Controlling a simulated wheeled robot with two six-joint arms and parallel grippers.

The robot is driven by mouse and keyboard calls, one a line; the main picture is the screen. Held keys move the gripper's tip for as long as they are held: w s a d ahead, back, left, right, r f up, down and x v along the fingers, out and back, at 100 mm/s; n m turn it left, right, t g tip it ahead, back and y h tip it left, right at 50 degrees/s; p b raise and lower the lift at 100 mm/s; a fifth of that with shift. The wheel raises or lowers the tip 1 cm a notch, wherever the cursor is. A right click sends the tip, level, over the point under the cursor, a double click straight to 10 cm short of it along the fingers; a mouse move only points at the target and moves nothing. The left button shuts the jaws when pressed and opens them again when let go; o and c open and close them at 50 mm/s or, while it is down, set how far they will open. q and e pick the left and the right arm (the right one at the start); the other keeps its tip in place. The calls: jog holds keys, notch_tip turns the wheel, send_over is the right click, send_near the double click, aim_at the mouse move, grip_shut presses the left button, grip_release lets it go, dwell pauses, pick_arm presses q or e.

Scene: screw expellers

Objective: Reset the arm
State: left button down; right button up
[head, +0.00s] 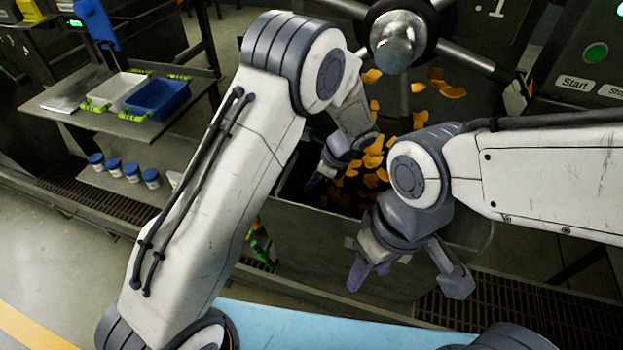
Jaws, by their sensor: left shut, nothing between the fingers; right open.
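My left arm rises from the bottom left, bends at the top and reaches down to the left gripper (318,180). This gripper is shut and empty, at the left side of a dark opening scattered with orange pieces (372,160). The forearm partly hides it. My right arm comes in from the right edge. Its gripper (408,277) is open, pointing down in front of the grey metal bin front (312,240), with its two fingers spread apart and nothing between them.
A machine with a round metal hub (398,38) and a panel with a green Start button (596,53) stands behind. A light-blue surface (290,328) lies below.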

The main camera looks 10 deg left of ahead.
pick_arm(q)
jog(key=s+d+r+n+h, duration=0.1)
jog(key=s+r+n, duration=0.3)
jog(key=s, duration=0.5)
jog(key=s+d+r+n+h, duration=0.1)
jog(key=s+r+n+h, duration=0.2)
jog(key=s+r, duration=0.3)
jog(key=s+d+r+n+g+h, duration=0.1)
jog(key=s+r+n, duration=0.4)
jog(key=s, duration=0.9)
jog(key=shift+d+r+n+h, duration=0.4)
jog(key=shift+r+h, duration=0.15)
jog(key=shift+h, duration=0.05)
